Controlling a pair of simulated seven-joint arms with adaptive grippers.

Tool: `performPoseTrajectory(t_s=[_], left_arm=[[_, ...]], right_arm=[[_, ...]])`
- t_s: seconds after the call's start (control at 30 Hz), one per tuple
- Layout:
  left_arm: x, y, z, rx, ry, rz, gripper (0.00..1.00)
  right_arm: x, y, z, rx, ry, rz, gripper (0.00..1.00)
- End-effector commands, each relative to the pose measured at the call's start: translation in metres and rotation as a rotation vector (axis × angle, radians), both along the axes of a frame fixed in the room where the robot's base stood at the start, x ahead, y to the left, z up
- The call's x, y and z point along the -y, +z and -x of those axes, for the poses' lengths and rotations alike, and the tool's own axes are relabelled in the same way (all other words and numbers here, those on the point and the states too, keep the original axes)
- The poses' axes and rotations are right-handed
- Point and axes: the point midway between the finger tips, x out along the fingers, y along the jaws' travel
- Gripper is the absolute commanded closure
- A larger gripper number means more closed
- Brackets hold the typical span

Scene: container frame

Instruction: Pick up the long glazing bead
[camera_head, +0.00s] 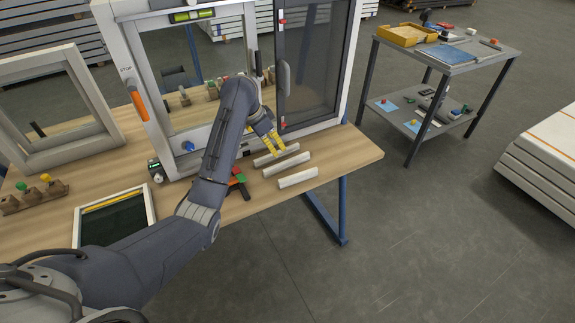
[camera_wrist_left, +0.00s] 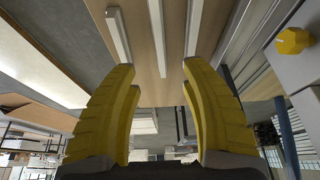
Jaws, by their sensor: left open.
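Three pale bars lie side by side on the wooden bench, near its right end. The middle bar (camera_head: 287,164) looks longest, so I take it as the long glazing bead, though the lengths are close. The far bar (camera_head: 266,159) lies nearest the window frame, and the near bar (camera_head: 298,178) looks shorter and thicker. My left gripper (camera_head: 275,146) is open and empty, its yellow fingers pointing down above the far bar. In the left wrist view, the middle bar (camera_wrist_left: 158,40) shows between the open fingertips (camera_wrist_left: 158,66), apart from them. My right gripper is not in view.
A white window frame (camera_head: 136,62) with an open dark sash (camera_head: 312,60) stands close behind the bars. A red and green clamp-like tool (camera_head: 238,180) lies left of them. The bench's front edge (camera_head: 345,169) is close. A grey trolley (camera_head: 440,62) stands apart at right.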

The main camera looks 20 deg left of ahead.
Motion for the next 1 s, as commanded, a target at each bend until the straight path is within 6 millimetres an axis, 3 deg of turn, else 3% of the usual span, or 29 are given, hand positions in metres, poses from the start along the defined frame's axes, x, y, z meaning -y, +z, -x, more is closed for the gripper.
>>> performPoseTrajectory(t_s=[0.4,0.77,1.0], left_arm=[[0.017,-0.056,-0.017,-0.002,0.0,0.001,0.55],[0.021,-0.073,-0.022,0.0,-0.001,-0.001,0.55],[0.033,-0.098,-0.033,-0.002,0.0,0.001,0.55]], right_arm=[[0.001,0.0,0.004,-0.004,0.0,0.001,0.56],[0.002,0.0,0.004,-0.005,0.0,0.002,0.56],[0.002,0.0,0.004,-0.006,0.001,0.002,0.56]])
